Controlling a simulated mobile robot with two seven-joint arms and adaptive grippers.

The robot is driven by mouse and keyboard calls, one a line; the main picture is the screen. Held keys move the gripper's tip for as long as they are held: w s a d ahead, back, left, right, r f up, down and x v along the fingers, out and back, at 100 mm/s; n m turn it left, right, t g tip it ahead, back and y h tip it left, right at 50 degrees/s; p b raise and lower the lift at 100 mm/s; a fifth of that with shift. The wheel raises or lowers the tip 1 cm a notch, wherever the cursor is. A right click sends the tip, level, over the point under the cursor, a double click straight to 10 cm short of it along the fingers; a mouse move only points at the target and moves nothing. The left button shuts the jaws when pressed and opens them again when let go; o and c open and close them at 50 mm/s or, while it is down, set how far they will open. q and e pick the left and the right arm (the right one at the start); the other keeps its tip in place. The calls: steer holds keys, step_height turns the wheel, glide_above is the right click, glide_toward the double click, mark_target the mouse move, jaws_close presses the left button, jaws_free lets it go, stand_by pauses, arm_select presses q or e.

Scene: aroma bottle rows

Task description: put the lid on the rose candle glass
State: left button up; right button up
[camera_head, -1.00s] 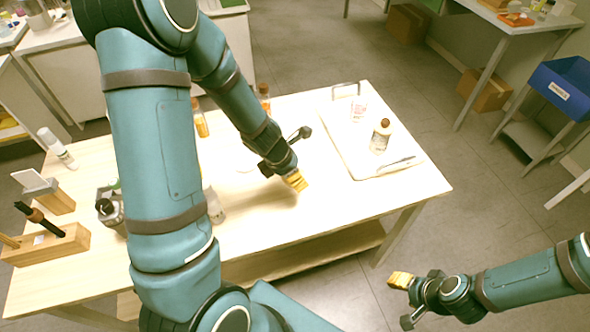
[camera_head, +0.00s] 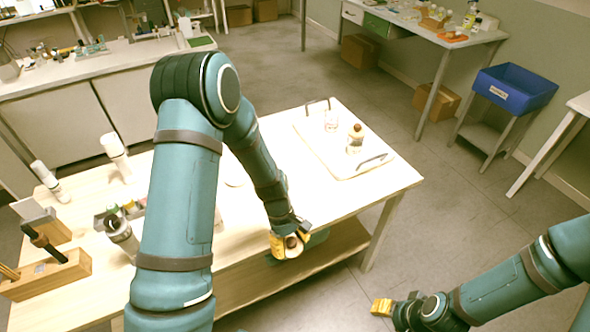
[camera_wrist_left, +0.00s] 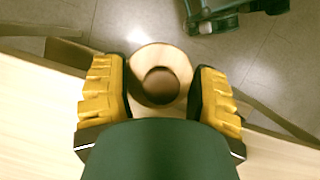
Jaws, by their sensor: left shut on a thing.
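My left gripper (camera_head: 289,240) is at the table's front edge, with its yellow fingers shut around a pale round piece with a brown knob, which looks like the lid (camera_wrist_left: 160,86). In the left wrist view it sits between the two finger pads, knob facing the camera. A small clear, pinkish glass (camera_head: 331,121), likely the rose candle glass, stands on the tray, well behind my left gripper and to its right. My right gripper (camera_head: 381,307) is off the table at the lower right; its finger opening is unclear.
The pale tray (camera_head: 318,150) has dark handles and also holds a bottle with a brown stopper (camera_head: 355,140). A white disc (camera_head: 235,181) lies on the table. Several bottles and wooden holders (camera_head: 50,275) stand at the left. The table between gripper and tray is clear.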

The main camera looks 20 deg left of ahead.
arm_select(q)
steer(key=f+m+y, duration=0.1)
steer(key=m, duration=0.2)
steer(key=s+f+m+g, duration=0.1)
steer(key=m, duration=0.2)
steer(key=s+d+f+m+g+y, duration=0.1)
steer(key=f+m, duration=0.1)
steer(key=m, duration=0.1)
steer(key=shift+s+d+f+y, duration=0.1)
steer(key=shift+s+y, duration=0.1)
steer(key=shift+y, duration=0.1)
steer(key=m, duration=0.1)
steer(key=f+m+y, duration=0.1)
steer(key=m, duration=0.1)
steer(key=shift+s+f+g, duration=0.1)
steer(key=shift+s+g, duration=0.05)
steer(key=shift+g, duration=0.15)
steer(key=shift+s, duration=0.1)
